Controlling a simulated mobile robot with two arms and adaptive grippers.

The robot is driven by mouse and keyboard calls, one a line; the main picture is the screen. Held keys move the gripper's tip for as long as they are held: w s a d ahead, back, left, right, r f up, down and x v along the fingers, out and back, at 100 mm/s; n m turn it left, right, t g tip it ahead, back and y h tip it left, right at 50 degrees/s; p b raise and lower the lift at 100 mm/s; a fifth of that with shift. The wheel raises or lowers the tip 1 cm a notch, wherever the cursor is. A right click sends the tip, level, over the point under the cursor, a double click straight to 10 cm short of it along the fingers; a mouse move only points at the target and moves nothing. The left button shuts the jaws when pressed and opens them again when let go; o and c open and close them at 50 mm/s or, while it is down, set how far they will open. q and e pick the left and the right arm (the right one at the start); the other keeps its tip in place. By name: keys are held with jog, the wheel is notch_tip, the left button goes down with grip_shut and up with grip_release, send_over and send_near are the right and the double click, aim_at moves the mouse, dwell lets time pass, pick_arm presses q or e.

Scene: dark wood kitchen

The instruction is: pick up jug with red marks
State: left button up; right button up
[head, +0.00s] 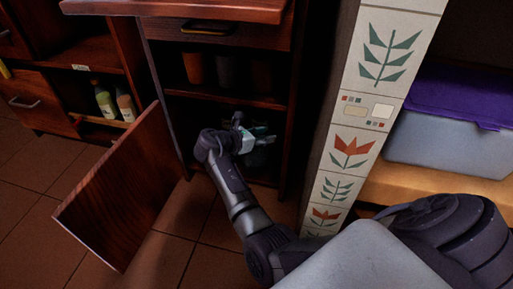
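My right gripper (256,128) is in front of the lower compartment of an open dark wood cabinet (291,110). Its fingers look spread apart, with nothing clear between them. Dim, glassy shapes (262,156) show just behind and below it in the lower compartment. They are too dark to tell whether one is a jug, and I make out no red marks on them. The gripper covers part of them. My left gripper is not in view.
The cabinet door (122,190) stands open at left. Cups (227,70) stand on the shelf above the gripper. Bottles (104,100) stand on a far-left shelf. A tiled pillar (350,150) is right of the arm, with a grey bin (440,145) beyond. The floor (165,260) below is clear.

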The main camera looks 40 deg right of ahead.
grip_shut()
dwell(0.4)
